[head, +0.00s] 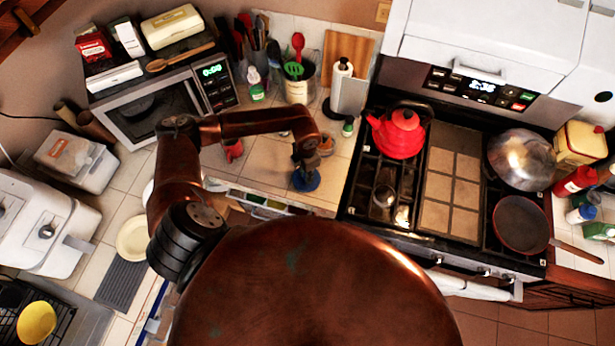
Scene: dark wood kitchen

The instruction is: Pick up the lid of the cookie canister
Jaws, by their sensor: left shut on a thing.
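A round blue lid (305,181) shows on the tiled counter, left of the stove. My left gripper (305,170) points down over the lid from above and is shut on it; the fingertips are small and dark here. I cannot tell whether the lid is raised or what lies beneath it. No canister body shows clearly; a small orange-brown round object (326,145) stands just behind the gripper. My right gripper is not in view.
A red kettle (398,133) stands on the stove to the right. A paper towel holder (342,82) and a utensil crock (298,85) stand behind the gripper. A small red cup (233,149) is to its left, before the microwave (155,110).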

